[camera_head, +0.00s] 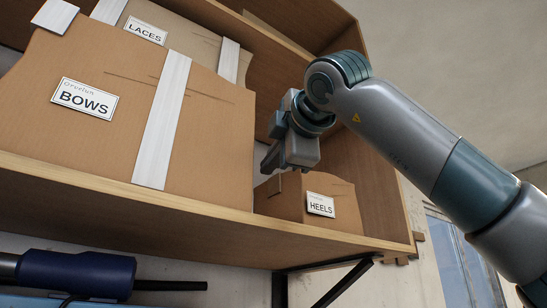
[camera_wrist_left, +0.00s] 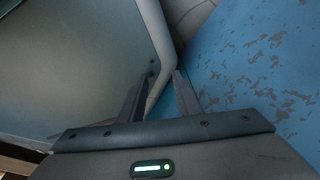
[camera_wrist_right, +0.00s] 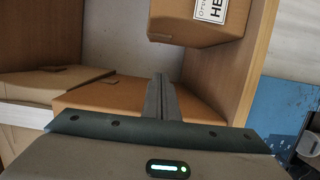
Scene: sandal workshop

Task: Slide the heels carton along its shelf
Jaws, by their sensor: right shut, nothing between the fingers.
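The heels carton (camera_head: 322,203) is a small brown box with a white HEELS label, near the right end of the wooden shelf (camera_head: 215,207). Part of it with its label shows at the top of the right wrist view (camera_wrist_right: 195,25). My right gripper (camera_head: 268,163) is shut and empty, just above and left of the heels carton, beside the larger bows carton (camera_head: 110,135). Its closed fingers (camera_wrist_right: 161,80) appear apart from the heels carton in the right wrist view. My left gripper (camera_wrist_left: 163,78) is open and empty, and shows only in its own wrist view.
The laces carton (camera_head: 195,40) stands behind the bows carton. The shelf's right side wall (camera_head: 375,180) closes that end. A black bracket (camera_head: 340,285) is below. A worn blue surface (camera_wrist_left: 260,60) and a grey panel (camera_wrist_left: 70,65) lie close to my left gripper.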

